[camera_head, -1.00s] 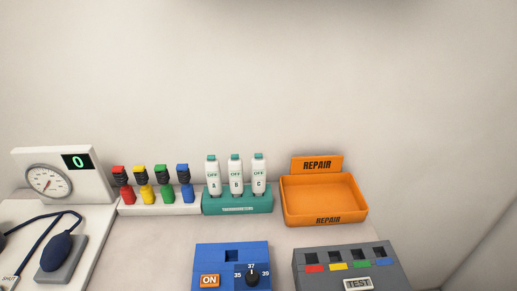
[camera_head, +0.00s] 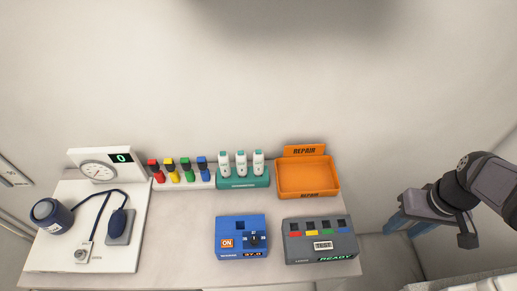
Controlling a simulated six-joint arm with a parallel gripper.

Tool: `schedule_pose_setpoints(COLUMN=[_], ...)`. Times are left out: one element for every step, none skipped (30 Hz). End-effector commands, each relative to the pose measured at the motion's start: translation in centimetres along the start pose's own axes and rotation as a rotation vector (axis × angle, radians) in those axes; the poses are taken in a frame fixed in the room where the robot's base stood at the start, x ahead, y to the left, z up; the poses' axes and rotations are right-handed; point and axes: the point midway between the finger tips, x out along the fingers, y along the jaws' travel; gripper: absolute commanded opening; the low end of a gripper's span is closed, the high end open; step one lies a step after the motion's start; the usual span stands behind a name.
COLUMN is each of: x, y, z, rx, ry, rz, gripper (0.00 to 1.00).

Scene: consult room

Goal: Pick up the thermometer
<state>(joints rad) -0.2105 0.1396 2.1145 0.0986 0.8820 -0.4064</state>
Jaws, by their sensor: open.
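Three white thermometers with teal tops stand upright in a teal holder (camera_head: 243,184) at the back middle of the table: the left thermometer (camera_head: 224,164), the middle thermometer (camera_head: 241,164) and the right thermometer (camera_head: 258,163). In the earlier view they bear letters and read OFF; now the markings are too small to read. My gripper (camera_head: 398,228) is at the right, beyond the table's right edge, pointing left and down, apart from the thermometers. It is open, with nothing seen between its fingers.
An empty orange REPAIR tray (camera_head: 308,194) stands right of the holder. In front are a blue box (camera_head: 240,248) with a dial and a grey box (camera_head: 320,248) showing READY. Several coloured probes (camera_head: 187,165) and a pressure gauge (camera_head: 98,170) stand left. The middle of the table is bare.

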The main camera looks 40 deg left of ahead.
Motion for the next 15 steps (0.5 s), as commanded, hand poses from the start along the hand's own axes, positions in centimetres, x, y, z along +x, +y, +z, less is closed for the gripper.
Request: schedule_pose_setpoints(x=[-0.2,-0.1,0.1,0.2,0.4,0.7,1.0,1.2,1.6,2.0,2.3,2.8,3.1,3.5,4.0], y=[-1.2,-1.9,-2.9,-3.8,-4.7,-6.0,-7.0,-8.0,-9.6,-10.8,-12.0,-13.7,-15.0,-16.4,-18.2], z=[-2.4,-3.7,-5.5,-6.7,-7.9,-9.5,-10.6,-11.7,-13.0,-13.9,-14.8,-15.9,-16.7,-17.4,-18.1], rx=[-0.1,-0.16,-0.241,-0.301,-0.364,-0.445,-0.508,-0.569,-0.653,-0.716,-0.78,-0.864,-0.928,-0.992,-1.078], ry=[-0.001,0.001,0.006,0.009,0.013,0.019,0.023,0.028,0.035,0.04,0.047,0.055,0.062,0.07,0.08], rz=[-0.018,-0.027,-0.041,-0.051,-0.061,-0.076,-0.087,-0.097,-0.112,-0.123,-0.135,-0.151,-0.162,-0.174,-0.19], gripper=[0.41,0.41,0.41,0.41,0.41,0.41,0.41,0.41,0.41,0.41,0.41,0.41,0.41,0.41,0.41])
